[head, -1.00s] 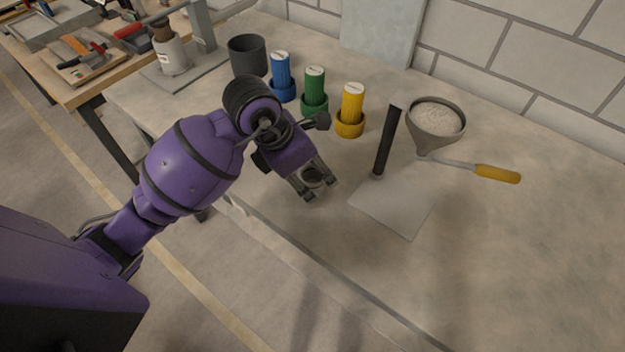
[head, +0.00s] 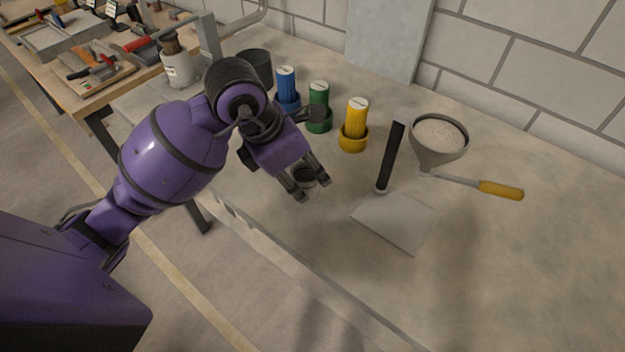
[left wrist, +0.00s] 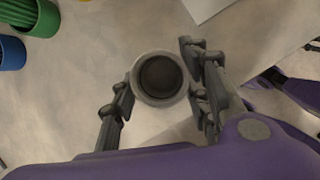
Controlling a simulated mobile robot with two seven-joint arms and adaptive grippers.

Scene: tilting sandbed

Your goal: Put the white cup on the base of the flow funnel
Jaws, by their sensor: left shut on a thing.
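The white cup (head: 305,178) is between the fingers of my left gripper (head: 312,190), near the table's front edge. In the left wrist view, the cup (left wrist: 160,98) shows a pale rim and dark inside, seen from above. The left gripper is shut on it; I cannot tell whether the cup touches the table. The flow funnel (head: 438,150) is grey, full of pale grains, and held on a dark post (head: 391,157). Its flat, light base (head: 397,222) lies right of the gripper, apart from the cup. My right gripper does not show.
Blue (head: 287,90), green (head: 319,108) and yellow (head: 354,126) containers stand behind the gripper. A dark pot (head: 257,64) is at the back. A yellow-handled tool (head: 500,190) extends right below the funnel. The table right of the base is clear.

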